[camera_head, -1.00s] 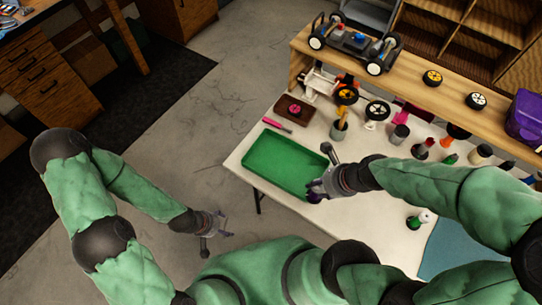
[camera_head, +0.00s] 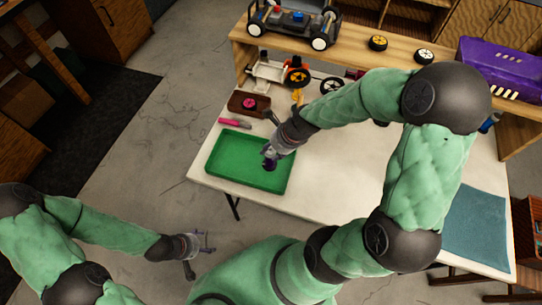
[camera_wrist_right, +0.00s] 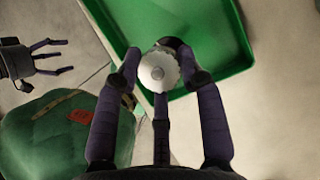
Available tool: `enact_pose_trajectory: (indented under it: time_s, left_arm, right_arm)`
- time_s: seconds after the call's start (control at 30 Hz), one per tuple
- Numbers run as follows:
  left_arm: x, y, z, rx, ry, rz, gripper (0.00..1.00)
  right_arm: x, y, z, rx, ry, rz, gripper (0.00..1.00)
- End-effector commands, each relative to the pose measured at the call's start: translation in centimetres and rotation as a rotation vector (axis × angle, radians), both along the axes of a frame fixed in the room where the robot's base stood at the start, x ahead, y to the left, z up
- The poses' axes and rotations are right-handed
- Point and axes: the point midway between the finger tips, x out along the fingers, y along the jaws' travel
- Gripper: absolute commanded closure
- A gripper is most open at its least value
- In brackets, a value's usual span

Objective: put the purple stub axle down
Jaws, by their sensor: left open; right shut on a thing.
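My right gripper (camera_head: 269,161) is over the right part of the green tray (camera_head: 230,158) in the head view. In the right wrist view its fingers close around a pale round part (camera_wrist_right: 158,73) with a ridged rim. I cannot make out purple on this part; the gripper's own fingers are dark purple. The part shows near the rim of the green tray (camera_wrist_right: 117,35), and its height above the tray is not clear. My left gripper (camera_head: 199,243) is open and empty, beyond the table's front left edge; it also shows in the wrist view (camera_wrist_right: 38,60).
The tray's visible floor looks bare. Behind it are a pink-handled tool (camera_head: 235,122) and a brown box (camera_head: 240,103) with a pink part. A shelf (camera_head: 350,48) carries a car chassis (camera_head: 290,22) and wheels. A blue mat (camera_head: 475,228) lies at right. My right arm hides the table's middle.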

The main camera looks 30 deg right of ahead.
Motion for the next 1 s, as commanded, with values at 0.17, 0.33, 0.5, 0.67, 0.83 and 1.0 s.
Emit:
enact_pose_trajectory:
  time_s: [0.17, 0.33, 0.5, 0.67, 0.83, 1.0]
  left_arm:
    - [0.0, 0.0, -0.6, 0.0, -0.001, 0.0, 0.27]
    - [0.0, 0.0, -2.4, 0.0, 0.0, 0.0, 0.27]
    - [0.0, 0.0, -3.1, 0.0, 0.0, 0.0, 0.27]
    - [0.0, 0.0, -2.9, 0.0, -0.001, 0.0, 0.27]
    - [0.0, 0.0, -3.0, 0.0, -0.001, 0.0, 0.27]
    - [0.0, 0.0, -3.0, 0.0, -0.001, 0.0, 0.27]
  right_arm:
    - [0.7, -0.1, -1.0, 0.0, 0.0, 0.0, 1.0]
    - [0.8, -0.1, -3.3, 0.0, 0.0, -0.001, 1.0]
    - [0.9, -0.1, -4.2, 0.001, -0.001, 0.0, 1.0]
    - [0.9, -0.1, -4.0, 0.0, -0.001, 0.0, 1.0]
    - [0.9, -0.1, -4.2, 0.0, 0.0, 0.0, 1.0]
    - [0.8, -0.1, -4.2, 0.0, 0.0, 0.0, 0.35]
